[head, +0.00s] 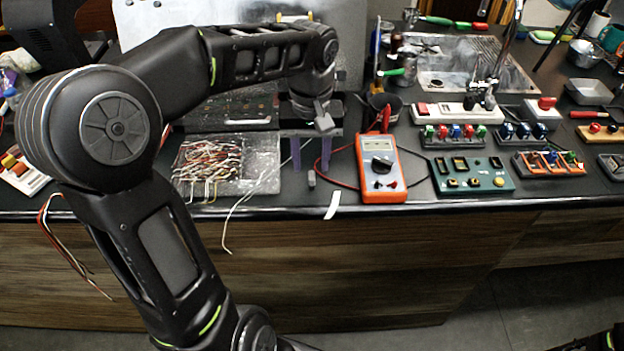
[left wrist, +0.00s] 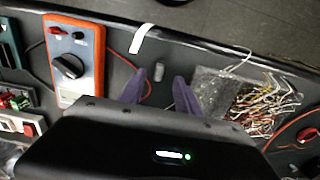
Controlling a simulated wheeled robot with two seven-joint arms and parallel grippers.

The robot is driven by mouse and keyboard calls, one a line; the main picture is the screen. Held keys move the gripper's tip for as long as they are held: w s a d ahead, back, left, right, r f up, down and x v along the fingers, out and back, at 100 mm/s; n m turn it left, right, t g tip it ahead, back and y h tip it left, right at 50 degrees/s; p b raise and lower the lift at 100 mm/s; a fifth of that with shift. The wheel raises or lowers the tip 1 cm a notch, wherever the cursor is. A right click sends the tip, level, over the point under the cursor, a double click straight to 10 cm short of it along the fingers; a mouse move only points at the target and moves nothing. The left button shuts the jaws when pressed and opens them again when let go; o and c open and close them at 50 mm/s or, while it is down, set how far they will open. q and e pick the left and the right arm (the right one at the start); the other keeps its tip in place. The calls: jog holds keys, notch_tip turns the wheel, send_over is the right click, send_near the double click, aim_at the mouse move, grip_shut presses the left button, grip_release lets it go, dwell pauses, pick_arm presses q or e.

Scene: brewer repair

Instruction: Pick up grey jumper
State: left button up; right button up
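The grey jumper (head: 312,178) is a small grey piece lying on the dark bench top near its front edge. It also shows in the left wrist view (left wrist: 158,73). My left gripper (head: 311,166) points down at the bench with its two purple fingers apart. In the left wrist view the gripper (left wrist: 158,78) is open and empty, with the jumper near the gap between the fingertips. I cannot tell how high the fingertips are above the bench. My right gripper is not in view.
An orange multimeter (head: 381,168) with red and black leads stands just right of the gripper. A bundle of coloured wires (head: 208,160) on a clear bag lies left. A white strip (head: 332,206) lies at the bench edge. Boards and switches (head: 471,175) fill the right side.

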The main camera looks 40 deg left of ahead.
aim_at(312, 176)
pick_arm(q)
jog(key=shift+f, duration=0.1)
notch_tip(312, 176, down, 5)
jog(key=shift+d+p, duration=0.15)
jog(key=shift+p, duration=0.35)
jog(key=shift+c, duration=0.6)
grip_shut()
